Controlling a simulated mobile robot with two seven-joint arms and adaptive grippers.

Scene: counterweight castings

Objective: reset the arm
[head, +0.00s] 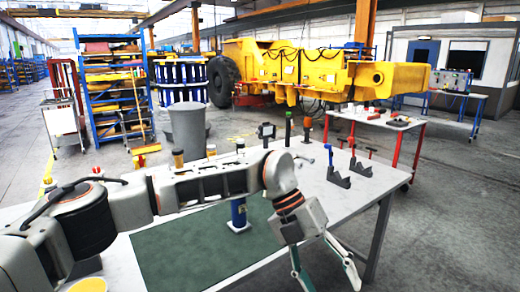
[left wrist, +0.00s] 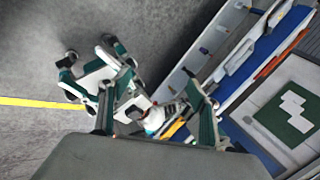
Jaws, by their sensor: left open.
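My left arm reaches in from the left in the head view, across the workbench (head: 300,190). Its left gripper (head: 328,280) hangs low over the bench's front right side, fingers spread apart and pointing down. In the left wrist view the same gripper (left wrist: 152,88) shows two separated green-and-grey fingers. A cluttered white, green and orange shape lies between and behind them; I cannot tell what it is. I see nothing clearly held. The right gripper is in neither view.
A green mat (head: 175,252) covers the bench's front, partly behind my arm. A blue cylinder (head: 239,215) stands beside my forearm. Black brackets (head: 358,168) stand at the bench's right. A grey bin (head: 187,128), blue shelving (head: 112,90) and yellow machine (head: 310,68) are beyond.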

